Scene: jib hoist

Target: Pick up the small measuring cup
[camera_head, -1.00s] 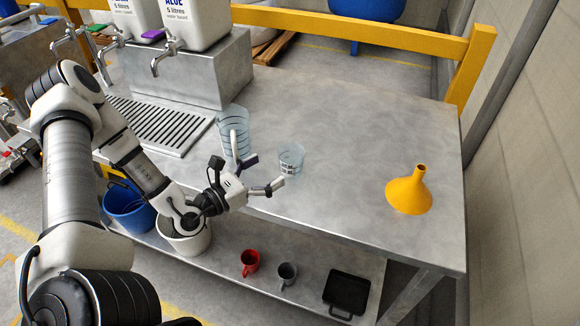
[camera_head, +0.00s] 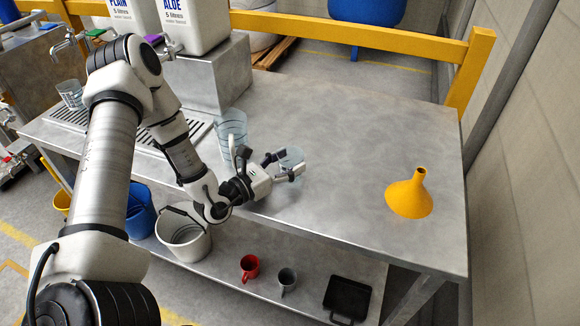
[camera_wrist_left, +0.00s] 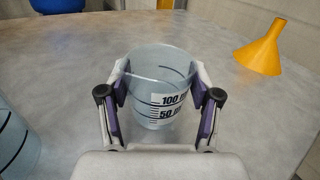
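The small measuring cup (camera_head: 291,158) is clear plastic with dark marks and stands upright on the steel bench. My left gripper (camera_head: 279,166) is open around the cup, one finger on each side. In the left wrist view its purple pads (camera_wrist_left: 161,101) are close beside the cup's wall; I cannot tell whether they touch it. My right gripper is not in view.
A taller clear measuring jug (camera_head: 231,126) stands just left of the gripper. Another clear vessel (camera_head: 70,92) is on the drip grate. A yellow funnel (camera_head: 410,195) is at the right, with bare bench between. Mugs and a bucket (camera_head: 184,237) are below.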

